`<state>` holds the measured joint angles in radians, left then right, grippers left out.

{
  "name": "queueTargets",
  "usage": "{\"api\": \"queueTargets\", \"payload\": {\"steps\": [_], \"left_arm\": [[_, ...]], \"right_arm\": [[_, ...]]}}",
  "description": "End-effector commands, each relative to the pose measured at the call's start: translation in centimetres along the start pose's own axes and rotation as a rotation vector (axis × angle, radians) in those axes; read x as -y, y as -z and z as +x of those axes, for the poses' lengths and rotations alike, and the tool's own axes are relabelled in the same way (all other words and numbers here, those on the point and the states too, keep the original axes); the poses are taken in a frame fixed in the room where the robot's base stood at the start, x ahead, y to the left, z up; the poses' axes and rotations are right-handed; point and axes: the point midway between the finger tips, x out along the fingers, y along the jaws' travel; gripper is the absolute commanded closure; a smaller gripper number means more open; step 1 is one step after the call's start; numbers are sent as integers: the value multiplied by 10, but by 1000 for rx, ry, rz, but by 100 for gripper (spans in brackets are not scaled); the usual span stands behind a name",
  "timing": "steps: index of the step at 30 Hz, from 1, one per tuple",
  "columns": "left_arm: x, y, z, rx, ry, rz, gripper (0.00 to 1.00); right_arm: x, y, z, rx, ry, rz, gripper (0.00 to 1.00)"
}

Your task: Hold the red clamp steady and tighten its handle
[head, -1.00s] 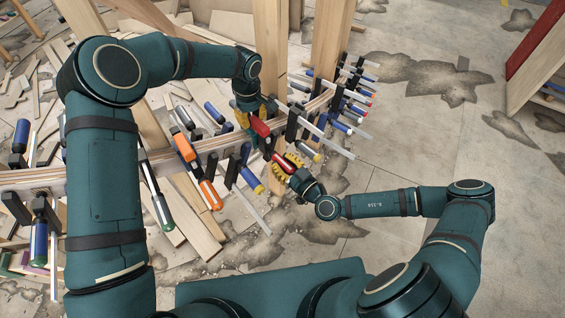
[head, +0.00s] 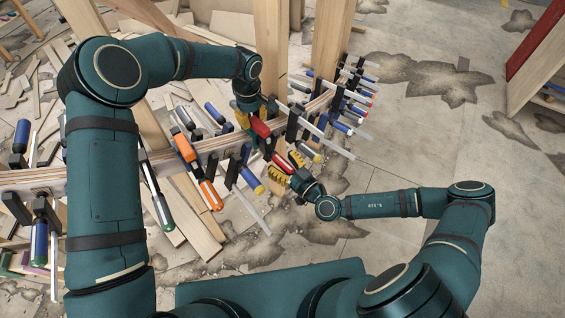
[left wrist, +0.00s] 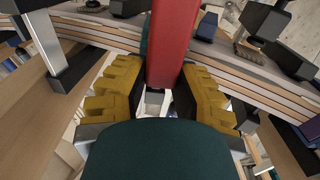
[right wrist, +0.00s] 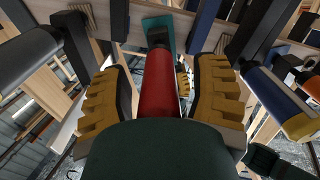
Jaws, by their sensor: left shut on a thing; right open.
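The red clamp (head: 260,128) sits across the curved laminated stringer, among many other clamps. My left gripper (head: 249,118) is shut on the clamp's red upper part, which stands between its yellow fingers in the left wrist view (left wrist: 170,45). The clamp's red handle (head: 281,161) points down toward my right gripper (head: 284,169). My right gripper is open, with its yellow fingers on both sides of the handle. In the right wrist view the red handle (right wrist: 158,85) lies between the fingers, with gaps visible on both sides.
The stringer (head: 205,148) runs diagonally across the view. An orange-handled clamp (head: 207,192) and a blue-yellow-handled clamp (head: 251,180) stand close on the left. Wooden posts (head: 330,45) rise behind. Scrap wood covers the floor at left; the concrete floor at right is clear.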

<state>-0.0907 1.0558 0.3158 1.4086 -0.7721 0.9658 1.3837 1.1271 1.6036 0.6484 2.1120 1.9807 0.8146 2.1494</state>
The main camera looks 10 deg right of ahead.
Motion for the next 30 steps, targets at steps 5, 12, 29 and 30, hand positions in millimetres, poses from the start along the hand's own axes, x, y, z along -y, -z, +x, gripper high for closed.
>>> {"api": "queueTargets", "payload": {"steps": [5, 12, 29, 30], "left_arm": [[1, -2, 3, 5, 4, 1, 100], [1, -2, 3, 5, 4, 1, 100], [1, -1, 2, 4, 4, 1, 100], [1, -1, 2, 4, 4, 1, 100]], "right_arm": [[-1, -1, -13, 3, -1, 0, 40], [-1, -1, -60, 4, -3, 0, 40], [0, 0, -120, -1, 0, 0, 40], [0, 0, -120, -2, 0, 0, 40]]}}
